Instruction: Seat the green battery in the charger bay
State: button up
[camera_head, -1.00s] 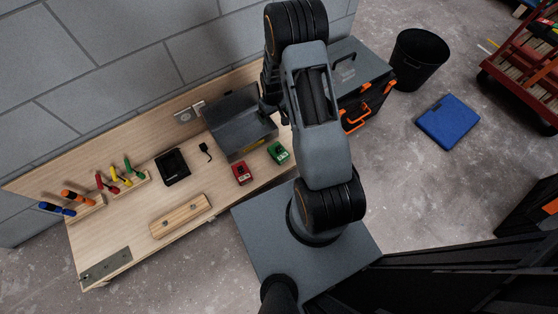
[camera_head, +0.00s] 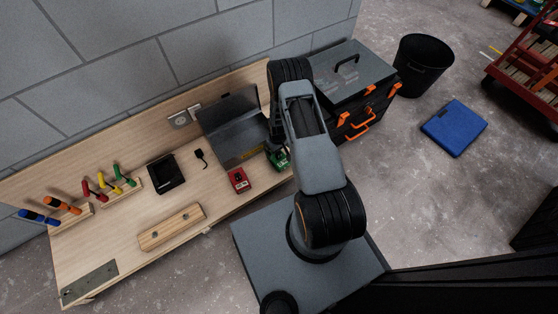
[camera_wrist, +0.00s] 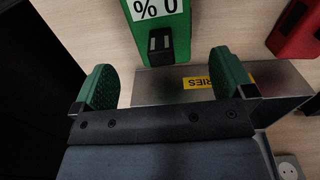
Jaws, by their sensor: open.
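The green battery (camera_head: 280,162) lies on the wooden bench near its right end, partly hidden by my arm. In the wrist view the green battery (camera_wrist: 158,38) shows a black contact end and a white "% 0" label. My gripper (camera_wrist: 165,80) is open, its two green-padded fingers spread apart; the battery's contact end lies ahead, between their lines. Whether they touch it I cannot tell. In the head view my gripper (camera_head: 276,145) is just above the battery, mostly hidden. The black charger (camera_head: 166,173) sits left of centre on the bench, its bay seemingly empty.
A red battery (camera_head: 239,180) lies left of the green one. An open grey metal box (camera_head: 232,142) with a yellow label stands behind both. A wooden batten (camera_head: 171,227) lies in front of the charger. Racked tools stand at left; a black-orange toolbox (camera_head: 352,90) is right.

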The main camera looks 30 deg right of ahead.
aim_at(279, 155)
jog(key=shift+s+f+b, duration=0.2)
jog(key=shift+f+b, duration=1.25)
jog(key=shift+f, duration=1.25)
jog(key=shift+r, duration=0.1)
jog(key=c, duration=1.2)
